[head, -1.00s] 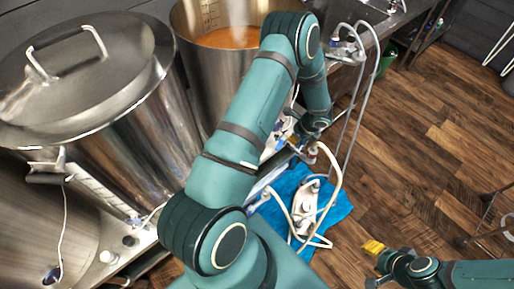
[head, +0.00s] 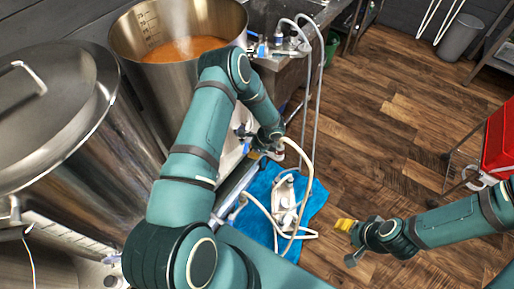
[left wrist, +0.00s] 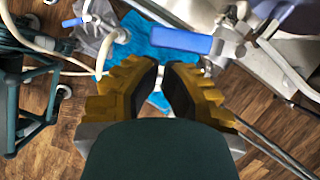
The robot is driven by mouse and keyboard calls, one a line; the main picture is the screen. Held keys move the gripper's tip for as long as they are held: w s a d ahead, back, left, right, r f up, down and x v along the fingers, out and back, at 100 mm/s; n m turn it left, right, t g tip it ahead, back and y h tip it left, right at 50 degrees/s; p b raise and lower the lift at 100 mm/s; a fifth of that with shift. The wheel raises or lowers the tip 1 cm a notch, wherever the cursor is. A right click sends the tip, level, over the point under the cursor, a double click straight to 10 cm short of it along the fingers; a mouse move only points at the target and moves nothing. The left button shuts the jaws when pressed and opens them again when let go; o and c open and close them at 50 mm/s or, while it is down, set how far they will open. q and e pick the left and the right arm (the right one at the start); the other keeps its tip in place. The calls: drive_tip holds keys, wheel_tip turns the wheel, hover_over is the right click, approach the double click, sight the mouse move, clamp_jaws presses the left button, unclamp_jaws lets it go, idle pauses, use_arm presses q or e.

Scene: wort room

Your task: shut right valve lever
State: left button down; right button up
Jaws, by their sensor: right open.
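In the left wrist view a blue valve lever (left wrist: 180,40) lies crosswise just beyond my left gripper (left wrist: 160,72). It joins a metal valve body (left wrist: 230,42) on its right. My left gripper's yellow and black fingers are a little apart, with nothing held between them. Another blue-handled valve (head: 262,48) is at the back near the pot. My right gripper (head: 345,225) hangs open and empty over the floor. I cannot tell which lever is the right one.
A steaming steel pot (head: 150,65) of orange liquid and a lidded steel vessel (head: 70,120) stand at left. A pump with pale hoses (head: 285,195) lies on a blue cloth (head: 262,190). A red box (head: 498,140) is at right. Wood floor (head: 385,130) is open.

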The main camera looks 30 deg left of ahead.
sight(244, 152)
use_arm(q)
drive_tip(key=shift+a+f, duration=0.1)
drive_tip(key=shift+f, duration=0.1)
drive_tip(key=s+a+m+b, duration=0.1)
drive_tip(key=s+a+m+t+b, duration=0.1)
drive_tip(key=a+m+b, duration=0.1)
drive_tip(key=shift+w, duration=0.1)
idle(0.5)
